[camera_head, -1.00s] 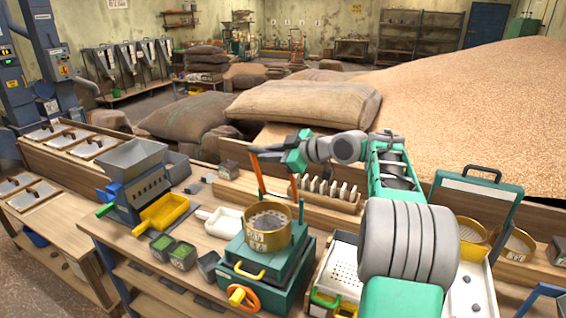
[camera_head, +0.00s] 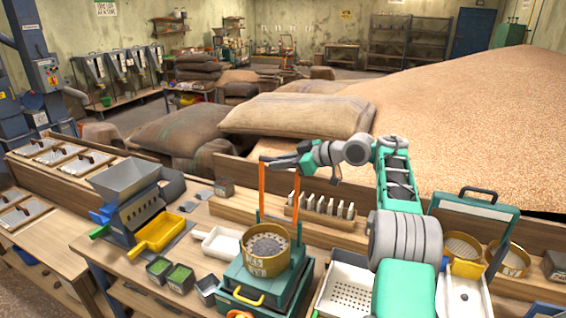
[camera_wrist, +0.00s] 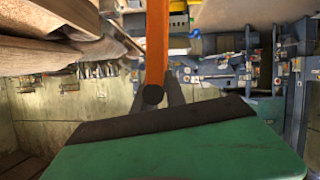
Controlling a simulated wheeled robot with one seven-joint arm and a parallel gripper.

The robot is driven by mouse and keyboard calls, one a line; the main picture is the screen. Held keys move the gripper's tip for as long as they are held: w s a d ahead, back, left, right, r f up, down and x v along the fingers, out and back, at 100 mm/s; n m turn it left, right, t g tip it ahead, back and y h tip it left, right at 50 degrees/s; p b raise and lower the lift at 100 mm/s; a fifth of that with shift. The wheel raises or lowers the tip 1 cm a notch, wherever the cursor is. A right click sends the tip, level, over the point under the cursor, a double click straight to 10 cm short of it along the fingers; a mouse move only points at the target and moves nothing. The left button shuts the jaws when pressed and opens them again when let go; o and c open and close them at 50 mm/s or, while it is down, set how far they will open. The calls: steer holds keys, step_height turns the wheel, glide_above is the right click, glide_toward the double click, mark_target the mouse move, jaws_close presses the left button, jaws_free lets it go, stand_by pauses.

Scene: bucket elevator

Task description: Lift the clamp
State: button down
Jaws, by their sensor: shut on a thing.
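The clamp (camera_head: 262,190) is an orange frame with two thin uprights behind the round brass sieve (camera_head: 267,263). It stands nearly upright above the green sieve machine (camera_head: 262,292). My gripper (camera_head: 277,159) is at the top of the clamp, shut on its top bar. In the wrist view the orange clamp (camera_wrist: 156,42) runs up the middle of the picture, and a dark round end shows between my grey fingers (camera_wrist: 154,96).
A wooden rack (camera_head: 322,208) of pale upright pieces stands behind the machine, below my arm. A grey hopper (camera_head: 125,178) and a yellow scoop (camera_head: 158,232) are at left. A green-framed case (camera_head: 470,215) and white perforated tray (camera_head: 345,290) are at right.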

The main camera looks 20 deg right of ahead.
steer(key=c, duration=1.4)
jaws_free()
steer(key=shift+o, duration=0.2)
steer(key=v, duration=0.7)
steer(key=shift+r, duration=0.15)
steer(key=shift+s+d, duration=0.25)
steer(key=shift+c, duration=0.5)
